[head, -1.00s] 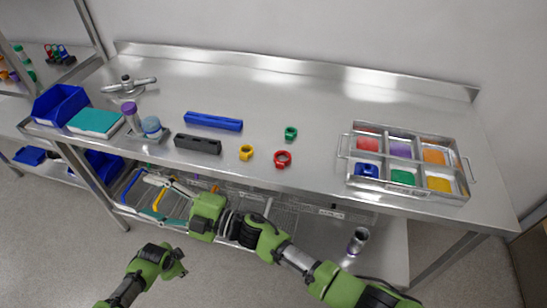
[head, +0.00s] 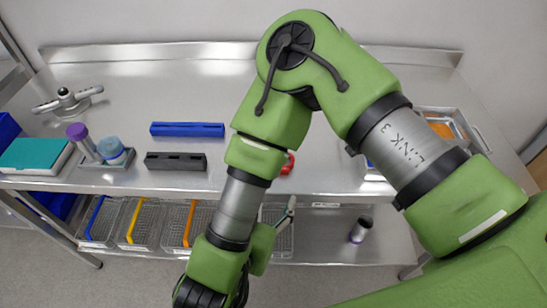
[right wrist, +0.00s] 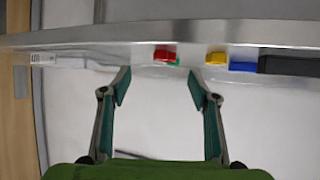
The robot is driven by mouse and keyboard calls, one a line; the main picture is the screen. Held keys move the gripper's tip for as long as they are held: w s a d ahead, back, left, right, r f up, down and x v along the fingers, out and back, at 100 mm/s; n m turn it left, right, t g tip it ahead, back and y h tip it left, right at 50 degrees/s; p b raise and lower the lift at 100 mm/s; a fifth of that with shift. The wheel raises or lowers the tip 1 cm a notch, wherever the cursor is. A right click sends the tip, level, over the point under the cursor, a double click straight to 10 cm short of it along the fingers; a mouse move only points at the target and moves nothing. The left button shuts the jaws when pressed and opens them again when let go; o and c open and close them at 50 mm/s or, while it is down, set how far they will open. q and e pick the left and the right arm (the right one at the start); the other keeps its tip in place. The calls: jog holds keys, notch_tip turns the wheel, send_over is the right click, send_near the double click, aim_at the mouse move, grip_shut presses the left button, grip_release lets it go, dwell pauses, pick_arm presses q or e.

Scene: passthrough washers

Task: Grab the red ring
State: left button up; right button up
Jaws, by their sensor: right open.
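The red ring (head: 289,163) is on the steel table near its front edge in the head view, mostly hidden behind my right arm. It also shows in the right wrist view (right wrist: 165,55), at the table edge above my fingers. My right gripper (right wrist: 158,82) is open and empty, its two teal-lined fingers spread just short of the ring and roughly in line with it. In the head view only a fingertip of the right gripper (head: 287,212) shows, below the table edge. My left gripper is not in view.
A yellow ring (right wrist: 216,58) sits right of the red one in the right wrist view, with a bit of green (right wrist: 176,63) beside the red. A blue bar (head: 187,129) and black block (head: 176,161) lie left. A divided tray (head: 440,112) is partly hidden by my arm.

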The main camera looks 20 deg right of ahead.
jog(key=shift+t, duration=0.5)
jog(key=x, duration=0.3)
jog(key=r+x, duration=0.1)
jog(key=x, duration=0.2)
jog(key=p+x, duration=0.1)
jog(key=x, duration=0.2)
jog(key=shift+w+d+r, duration=0.25)
jog(key=shift+w+d, duration=0.1)
jog(key=shift+w, duration=0.3)
jog(key=w+f, duration=0.1)
jog(key=w+d+f, duration=0.1)
jog(key=shift+w, duration=0.3)
jog(key=shift+w+d+f, duration=0.15)
jog(key=shift+w+d, duration=0.2)
jog(key=shift+w, duration=0.25)
jog(key=c, duration=1)
